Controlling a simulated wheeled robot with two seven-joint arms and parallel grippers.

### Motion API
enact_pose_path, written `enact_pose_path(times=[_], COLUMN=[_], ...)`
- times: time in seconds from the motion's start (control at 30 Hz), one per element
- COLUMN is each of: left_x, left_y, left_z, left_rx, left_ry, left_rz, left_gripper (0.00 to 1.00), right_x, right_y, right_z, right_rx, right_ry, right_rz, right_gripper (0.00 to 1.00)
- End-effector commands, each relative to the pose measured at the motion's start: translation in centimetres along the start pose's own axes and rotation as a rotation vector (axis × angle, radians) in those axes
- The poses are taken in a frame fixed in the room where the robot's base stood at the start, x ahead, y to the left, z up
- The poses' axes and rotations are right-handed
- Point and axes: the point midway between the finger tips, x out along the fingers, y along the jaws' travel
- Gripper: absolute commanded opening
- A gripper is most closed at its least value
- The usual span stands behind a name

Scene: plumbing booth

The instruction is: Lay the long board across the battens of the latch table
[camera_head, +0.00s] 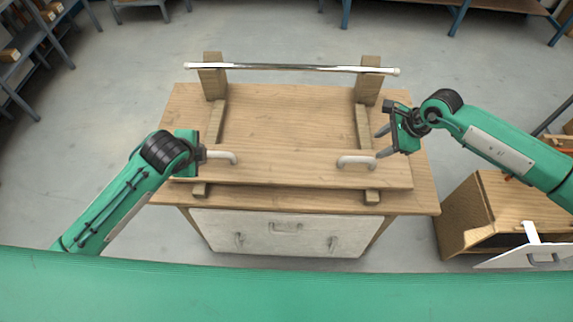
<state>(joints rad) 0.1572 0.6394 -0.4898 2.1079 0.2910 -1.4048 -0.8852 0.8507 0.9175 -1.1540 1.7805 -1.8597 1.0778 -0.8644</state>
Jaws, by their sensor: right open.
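The long board (290,177) is a wide wooden plank with two pale handles. It lies across the two battens of the latch table (420,200); the left batten (217,122) and right batten (363,125) show behind it, and their ends stick out under its front edge. My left gripper (205,154) is at the outer end of the left handle (222,156); its fingers are mostly hidden, so I cannot tell whether it grips. My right gripper (384,142) is open, beside the outer end of the right handle (356,162), with nothing seen between its fingers.
A shiny metal bar (290,68) spans two wooden posts at the table's back. A pale panel (285,232) is on the table's front. A wooden cabinet (468,212) with a white panel stands at the right. Shelving (28,50) is at the far left.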

Motion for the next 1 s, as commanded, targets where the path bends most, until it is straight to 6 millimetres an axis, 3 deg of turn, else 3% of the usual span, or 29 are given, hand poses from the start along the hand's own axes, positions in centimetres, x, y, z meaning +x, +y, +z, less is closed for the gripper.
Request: enact_pose_path(times=[0.27, 0.8, 1.0], left_x=[0.9, 10.5, 12.8], left_y=[0.0, 0.0, 0.0], left_z=[0.0, 0.0, 0.0], left_rx=[-0.003, -0.005, -0.003], left_ry=[0.0, 0.0, 0.0], left_rz=[0.001, 0.003, 0.001], left_gripper=[0.28, 0.28, 0.28], right_x=[0.9, 10.6, 12.9], right_y=[0.0, 0.1, 0.0], right_z=[0.1, 0.2, 0.2], right_rx=[0.003, 0.004, 0.004], right_ry=[-0.005, -0.005, -0.005], right_rz=[0.001, 0.002, 0.0], right_gripper=[0.45, 0.45, 0.45])
